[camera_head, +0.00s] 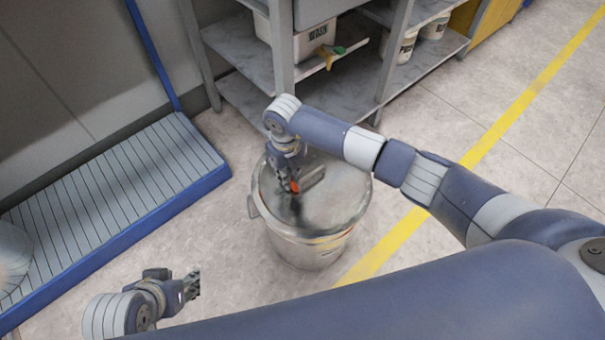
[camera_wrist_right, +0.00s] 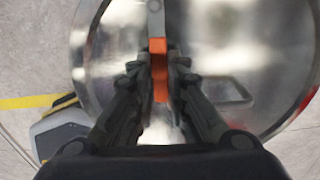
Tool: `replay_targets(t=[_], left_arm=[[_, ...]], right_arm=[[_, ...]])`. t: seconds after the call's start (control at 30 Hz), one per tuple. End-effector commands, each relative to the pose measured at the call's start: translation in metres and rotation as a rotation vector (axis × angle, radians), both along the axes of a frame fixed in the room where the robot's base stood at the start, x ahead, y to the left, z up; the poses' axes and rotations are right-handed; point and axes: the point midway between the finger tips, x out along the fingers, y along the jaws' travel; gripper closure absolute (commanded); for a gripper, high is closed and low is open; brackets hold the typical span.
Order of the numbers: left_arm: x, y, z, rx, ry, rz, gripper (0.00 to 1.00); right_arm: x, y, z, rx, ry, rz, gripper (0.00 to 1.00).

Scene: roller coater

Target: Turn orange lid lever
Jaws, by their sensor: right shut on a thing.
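A round metal drum (camera_head: 309,246) with a shiny lid (camera_head: 333,206) stands on the floor in the head view. The orange lever (camera_head: 295,187) is on the lid, mostly hidden by my right gripper (camera_head: 291,188). In the right wrist view the orange lever (camera_wrist_right: 159,72) runs between the fingers of my right gripper (camera_wrist_right: 158,80), joined to a grey metal bar at its top. The right gripper is shut on the lever from above. My left gripper (camera_head: 192,284) is at lower left, away from the drum and empty; its finger gap is too small to judge.
A metal shelf unit (camera_head: 335,95) with white tubs (camera_head: 404,45) stands behind the drum. A blue-edged slatted platform (camera_head: 120,190) lies to the left. A yellow floor line (camera_head: 510,115) runs at right. Floor between platform and drum is clear.

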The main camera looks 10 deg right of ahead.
Motion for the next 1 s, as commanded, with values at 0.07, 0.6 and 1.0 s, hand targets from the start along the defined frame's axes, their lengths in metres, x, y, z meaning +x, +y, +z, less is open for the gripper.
replay_targets(t=[0.07, 0.6, 1.0], left_arm=[[0.001, 0.000, 0.000, -0.001, -0.005, 0.000, 0.60], [0.000, 0.000, 0.000, 0.000, -0.003, 0.000, 0.60], [0.000, 0.000, 0.000, 0.000, -0.003, -0.001, 0.60]], right_arm=[[0.000, 0.002, 0.000, 0.001, 0.000, -0.006, 1.00], [0.000, 0.002, 0.000, 0.001, 0.000, -0.004, 0.65], [0.002, 0.002, 0.037, 0.002, -0.006, -0.002, 0.65]])
